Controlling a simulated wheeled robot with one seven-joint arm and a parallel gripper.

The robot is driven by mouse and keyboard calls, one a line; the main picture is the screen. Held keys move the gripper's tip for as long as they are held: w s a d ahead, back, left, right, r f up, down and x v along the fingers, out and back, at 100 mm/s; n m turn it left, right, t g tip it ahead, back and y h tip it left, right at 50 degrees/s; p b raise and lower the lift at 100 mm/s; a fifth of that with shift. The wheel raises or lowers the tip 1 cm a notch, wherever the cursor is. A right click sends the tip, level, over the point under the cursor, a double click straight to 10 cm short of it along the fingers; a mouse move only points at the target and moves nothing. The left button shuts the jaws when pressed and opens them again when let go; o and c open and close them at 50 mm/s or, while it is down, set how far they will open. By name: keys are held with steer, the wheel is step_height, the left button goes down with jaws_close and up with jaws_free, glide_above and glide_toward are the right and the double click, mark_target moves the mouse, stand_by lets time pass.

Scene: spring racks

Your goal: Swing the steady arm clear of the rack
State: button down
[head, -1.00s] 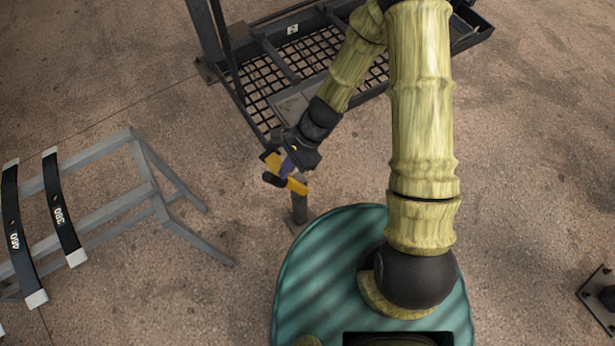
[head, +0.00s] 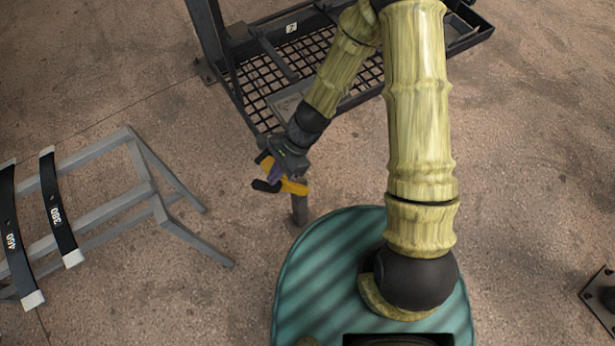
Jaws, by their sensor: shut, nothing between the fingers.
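My gripper (head: 280,179) is at the end of my bent arm, near the middle of the head view, beside the near left corner of the dark rack. It is shut and empty. Yellow and black pieces show at its end, with a purple part between them; their exact shapes are too small to tell. A short dark upright post (head: 299,211) stands just below it; I cannot tell whether they touch. The dark rack (head: 236,93) has a mesh floor and a small white label, and my arm hides part of it. I cannot pick out the steady arm for certain.
A grey metal stand (head: 105,209) at the left bears dark curved leaf springs (head: 57,208) with pale ends and white numbers. A dark plate with bolts (head: 600,297) lies at the right edge. The concrete floor between stand and rack is clear.

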mark_target(260, 183)
steer(key=shift+s+a+b, duration=1.8)
steer(key=shift+s+a, duration=1.05)
steer(key=shift+a, duration=1.4)
steer(key=shift+w+d+f+p, duration=0.1)
steer(key=shift+w+d+p, duration=0.65)
steer(key=shift+d, duration=0.5)
steer(key=shift+w+d+p, duration=0.4)
steer(key=shift+w+d, duration=0.5)
steer(key=shift+d, duration=0.35)
steer(key=w+d+r+n+t+h+p, duration=0.2)
steer(key=d+r+n+t+p, duration=0.1)
steer(key=d+r, duration=1)
steer(key=w+d+r+n+t+h+p, duration=0.3)
steer(key=d+r+n+p, duration=0.2)
steer(key=d+r, duration=0.8)
steer(key=d+n, duration=0.2)
steer(key=n, duration=0.1)
steer(key=shift+r+h, duration=0.25)
steer(key=shift+h, duration=0.05)
